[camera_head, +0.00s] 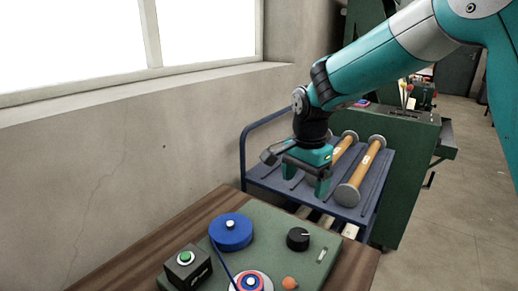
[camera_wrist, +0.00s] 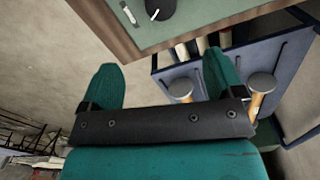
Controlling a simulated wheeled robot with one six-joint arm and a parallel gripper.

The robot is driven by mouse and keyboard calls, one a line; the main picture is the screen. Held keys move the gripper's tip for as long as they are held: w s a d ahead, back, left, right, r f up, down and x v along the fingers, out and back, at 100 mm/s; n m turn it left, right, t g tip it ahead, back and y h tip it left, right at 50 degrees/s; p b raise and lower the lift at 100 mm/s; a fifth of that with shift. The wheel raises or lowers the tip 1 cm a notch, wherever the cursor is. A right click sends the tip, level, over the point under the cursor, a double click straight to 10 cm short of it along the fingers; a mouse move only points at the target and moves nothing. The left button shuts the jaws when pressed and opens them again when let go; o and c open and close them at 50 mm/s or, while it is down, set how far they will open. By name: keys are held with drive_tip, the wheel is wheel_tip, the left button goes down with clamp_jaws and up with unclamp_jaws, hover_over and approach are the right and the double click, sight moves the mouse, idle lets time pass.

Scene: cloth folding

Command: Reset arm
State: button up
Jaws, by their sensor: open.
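My gripper (camera_head: 303,184) hangs from my teal arm above the near part of a blue cart (camera_head: 374,205), in the head view. Its two teal fingers are apart and nothing shows between them. In the wrist view the fingers of my gripper (camera_wrist: 160,85) are also spread and empty. Two wooden rollers with grey end discs lie on the cart, just right of my gripper: the front roller (camera_head: 360,172) and the back roller (camera_head: 343,148), which is partly hidden by my gripper.
A wooden table (camera_head: 140,269) with a green panel (camera_head: 290,222) stands in front; the panel bears a blue spool (camera_head: 230,232), a black knob (camera_head: 298,239) and a green-button box (camera_head: 188,268). A wall with a window is left, a green cabinet (camera_head: 408,175) behind the cart. Floor at right is clear.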

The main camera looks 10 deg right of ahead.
drive_tip(key=s+a+r+n+y, duration=0.2)
drive_tip(key=s+r+n, duration=0.1)
drive_tip(key=s+n, duration=0.6)
drive_tip(key=s+a+r+n+y, duration=0.2)
drive_tip(key=s+n, duration=0.8)
drive_tip(key=s, duration=0.8)
drive_tip(key=shift+a+r, duration=0.25)
drive_tip(key=shift+r, duration=0.25)
drive_tip(key=shift+w, duration=0.1)
